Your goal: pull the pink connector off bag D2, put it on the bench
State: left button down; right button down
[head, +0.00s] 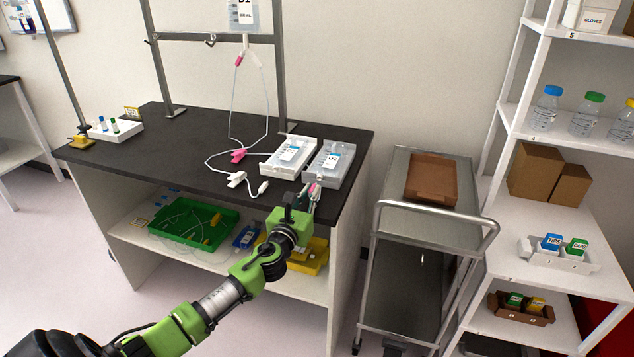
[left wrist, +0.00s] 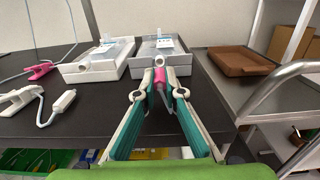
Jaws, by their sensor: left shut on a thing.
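The pink connector (left wrist: 160,78) sits between the tips of my left gripper (left wrist: 159,82), which is shut on it; it also shows small at the gripper (head: 313,189) in the head view. A white port ring lies just beyond the connector, at the front of the right-hand tray. Bag D2 (head: 331,157) lies in that tray (head: 342,181), its label facing up. Whether the connector is still joined to the bag's port is too small to tell. The dark bench (head: 190,160) carries the trays. My right gripper is not in view.
A second white tray (head: 271,168) with a bag stands to the left. White tubing with a pink clamp (head: 238,156) and a white clamp (head: 236,179) lies left of it. A bag hangs above (head: 238,14). A steel cart (head: 400,225) stands right. The bench's left middle is bare.

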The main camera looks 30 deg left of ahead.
pick_arm(q)
jog(key=shift+f+b, duration=0.9)
jog(key=shift+f, duration=0.25)
jog(key=c, duration=2)
grip_release()
jog(key=shift+c, duration=0.2)
jog(key=v, duration=1.2)
